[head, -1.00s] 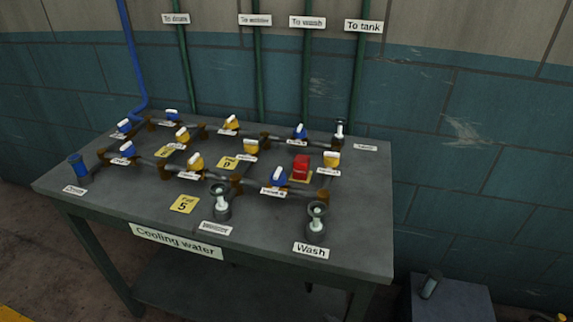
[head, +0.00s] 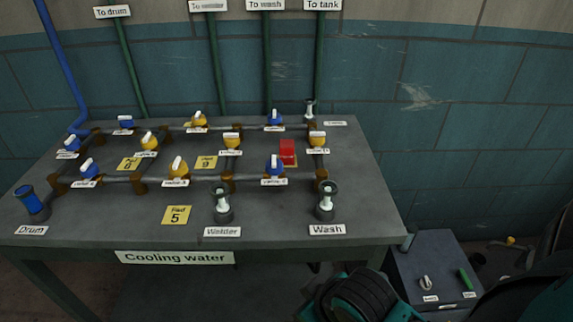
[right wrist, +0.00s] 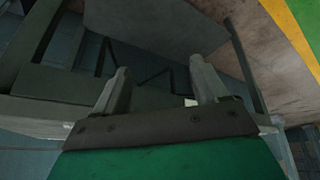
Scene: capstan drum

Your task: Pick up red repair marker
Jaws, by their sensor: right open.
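The red repair marker (head: 287,152) is a small red block on the grey table (head: 300,215). It stands between the blue-handled and yellow-handled valves at the right part of the pipework, on or beside a small yellowish piece. My right gripper shows only in the right wrist view (right wrist: 158,92), with its two fingers apart and nothing between them. It faces the underside and legs of a table, well away from the marker. In the head view part of my right arm (head: 355,298) shows at the bottom. My left gripper is not in view.
Pipes with several blue and yellow valves surround the marker. Two grey fittings (head: 222,204) (head: 325,203) stand at the table's front. A grey box (head: 435,268) with a white knob and green handle stands right of the table. The wall is close behind.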

